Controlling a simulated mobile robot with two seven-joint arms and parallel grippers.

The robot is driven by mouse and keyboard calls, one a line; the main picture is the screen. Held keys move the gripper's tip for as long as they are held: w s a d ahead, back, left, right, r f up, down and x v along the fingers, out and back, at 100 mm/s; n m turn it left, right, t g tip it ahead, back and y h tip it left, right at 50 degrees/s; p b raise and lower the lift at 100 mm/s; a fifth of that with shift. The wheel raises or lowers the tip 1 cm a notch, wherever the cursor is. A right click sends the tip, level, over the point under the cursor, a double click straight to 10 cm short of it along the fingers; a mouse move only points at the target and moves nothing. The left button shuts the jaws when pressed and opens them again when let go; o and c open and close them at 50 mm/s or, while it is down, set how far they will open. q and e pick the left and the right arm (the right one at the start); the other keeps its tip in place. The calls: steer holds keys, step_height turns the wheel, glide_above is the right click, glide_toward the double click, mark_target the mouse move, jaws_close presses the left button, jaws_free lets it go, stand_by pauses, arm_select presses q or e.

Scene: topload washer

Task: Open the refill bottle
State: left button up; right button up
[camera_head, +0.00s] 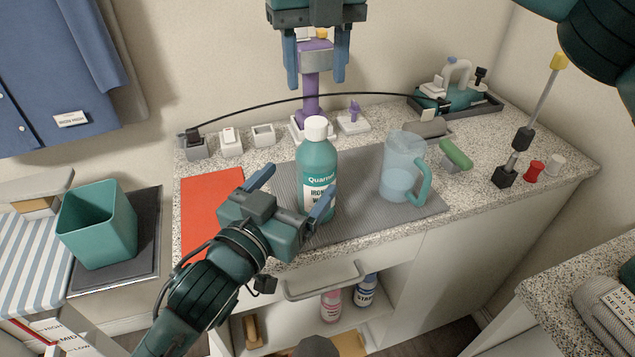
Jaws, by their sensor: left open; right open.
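The refill bottle (317,160) is teal with a white cap (316,127) and a partly covered label. It stands upright on a grey ribbed mat on the counter, cap on. My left gripper (293,190) is open in front of the bottle's lower left side. Its right finger covers part of the label; I cannot tell whether it touches. My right gripper (316,84) is open, fingers pointing down, above the bottle in the picture. It appears empty, with a purple stand (310,95) behind it.
A clear jug (402,165) with a teal handle stands on the mat (350,222), right of the bottle. A red-orange sheet (212,200) lies left. A black cable (350,94) arches behind. A drawer handle (325,283) juts out at the counter's front.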

mark_target(317, 159)
arm_select(q)
steer(key=x, duration=0.7)
steer(key=shift+w+d, duration=0.15)
steer(key=shift+w, duration=0.2)
jaws_close()
arm_select(e)
steer(key=m, duration=1.2)
steer(key=shift+m, duration=0.3)
steer(key=m, duration=0.5)
steer(key=shift+f, duration=4)
